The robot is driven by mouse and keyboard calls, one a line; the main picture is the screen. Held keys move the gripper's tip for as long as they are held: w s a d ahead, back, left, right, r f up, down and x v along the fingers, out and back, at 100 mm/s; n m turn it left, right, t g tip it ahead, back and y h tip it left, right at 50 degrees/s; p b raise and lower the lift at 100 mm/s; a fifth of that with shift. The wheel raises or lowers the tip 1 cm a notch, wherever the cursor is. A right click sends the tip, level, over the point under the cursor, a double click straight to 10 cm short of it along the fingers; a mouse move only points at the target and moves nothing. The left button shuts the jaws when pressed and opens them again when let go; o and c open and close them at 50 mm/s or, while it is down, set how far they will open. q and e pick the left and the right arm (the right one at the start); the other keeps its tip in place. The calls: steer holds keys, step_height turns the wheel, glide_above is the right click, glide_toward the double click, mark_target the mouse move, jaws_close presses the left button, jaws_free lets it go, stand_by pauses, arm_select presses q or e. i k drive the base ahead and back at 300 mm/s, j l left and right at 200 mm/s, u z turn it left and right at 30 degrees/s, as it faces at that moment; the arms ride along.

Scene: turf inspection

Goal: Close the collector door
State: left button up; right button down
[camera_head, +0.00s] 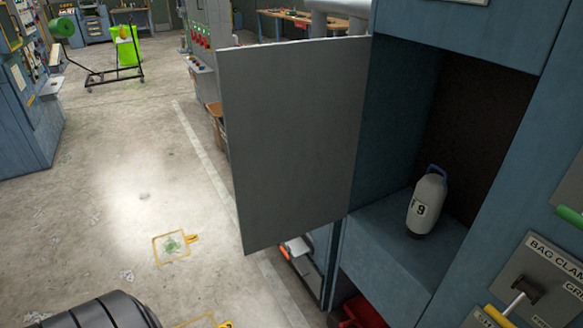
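The collector door (293,140) is a flat grey panel in the head view. It stands open, swung out to the left of a blue cabinet (470,28), with its right edge at the cabinet's opening. The compartment is uncovered. Inside it, a grey canister (425,205) with a blue handle and the number 9 stands upright on the compartment floor (375,245). The door's far side is hidden. Neither gripper shows in this view, and nothing is seen touching the door.
A panel marked "BAG CLAMP" (545,275) with a lever is at the lower right. A red bin (362,312) sits below the compartment. The concrete floor (120,180) left of the door is mostly clear. A wheeled stand (110,72) stands farther back.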

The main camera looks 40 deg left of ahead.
mark_target(293, 111)
steer(key=k+j+z, duration=0.1)
steer(key=z, duration=1)
steer(key=j, duration=0.9)
steer(key=k+j, duration=0.15)
steer(key=j, duration=1.7)
steer(key=k+j, duration=0.15)
steer(key=j, duration=0.8)
steer(key=z, duration=0.05)
